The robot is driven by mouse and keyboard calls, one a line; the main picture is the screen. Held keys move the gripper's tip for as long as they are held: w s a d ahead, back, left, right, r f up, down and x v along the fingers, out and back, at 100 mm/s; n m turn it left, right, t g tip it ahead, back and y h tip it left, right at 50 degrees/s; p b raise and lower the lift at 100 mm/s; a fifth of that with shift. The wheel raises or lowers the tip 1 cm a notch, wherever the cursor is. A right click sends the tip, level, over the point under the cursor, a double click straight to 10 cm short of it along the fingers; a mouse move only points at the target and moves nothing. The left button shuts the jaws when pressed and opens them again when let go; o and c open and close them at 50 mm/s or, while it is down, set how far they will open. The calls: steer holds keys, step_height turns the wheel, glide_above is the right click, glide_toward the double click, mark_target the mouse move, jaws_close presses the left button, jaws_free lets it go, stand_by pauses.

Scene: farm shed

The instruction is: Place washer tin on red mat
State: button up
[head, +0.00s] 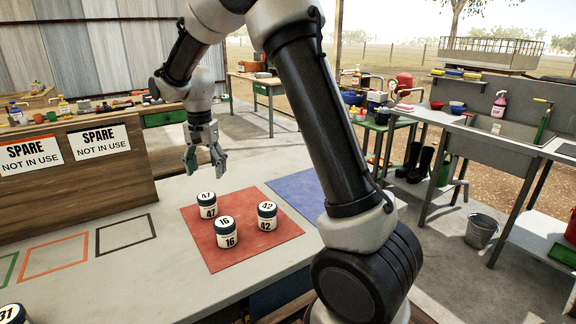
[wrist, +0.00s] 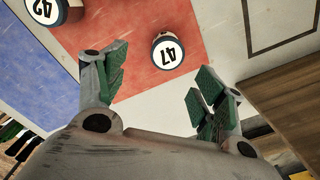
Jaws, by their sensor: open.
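A red mat (head: 240,243) lies on the pale table, and part of it shows in the wrist view (wrist: 205,25). None carries a readable word naming washers. My gripper (head: 205,172) is open and empty, above the table just behind tin 47, apart from it. In the wrist view my open fingers (wrist: 155,90) frame tin 47 (wrist: 167,51) beyond their tips; tin 42 (wrist: 45,12) is partly cut off.
A blue mat (head: 300,190) lies right of the red one, partly behind my arm. Another tin, 31 (head: 14,314), is cut off at lower left. Outlined squares (head: 125,234) on the left are empty. A wooden board with SPARE signs (head: 100,142) borders the table's left.

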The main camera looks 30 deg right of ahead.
steer(key=s+d+r+n+t, duration=0.1)
steer(key=s+d+r+n, duration=0.1)
steer(key=s+d+r, duration=0.35)
steer(key=s+d+r+n+t, duration=0.1)
steer(key=s+d+r+n, duration=0.15)
steer(key=s+r, duration=0.55)
steer(key=s+d+f+n+t, duration=0.1)
steer(key=s+d+n, duration=0.1)
steer(key=s, duration=0.7)
steer(key=s+d+f+n+t, duration=0.1)
steer(key=s+d, duration=0.3)
steer(key=s, duration=0.6)
steer(key=shift+s+f+n, duration=0.25)
steer(key=shift+f+n, duration=0.05)
steer(key=shift+n, duration=0.25)
steer(key=shift+a, duration=0.15)
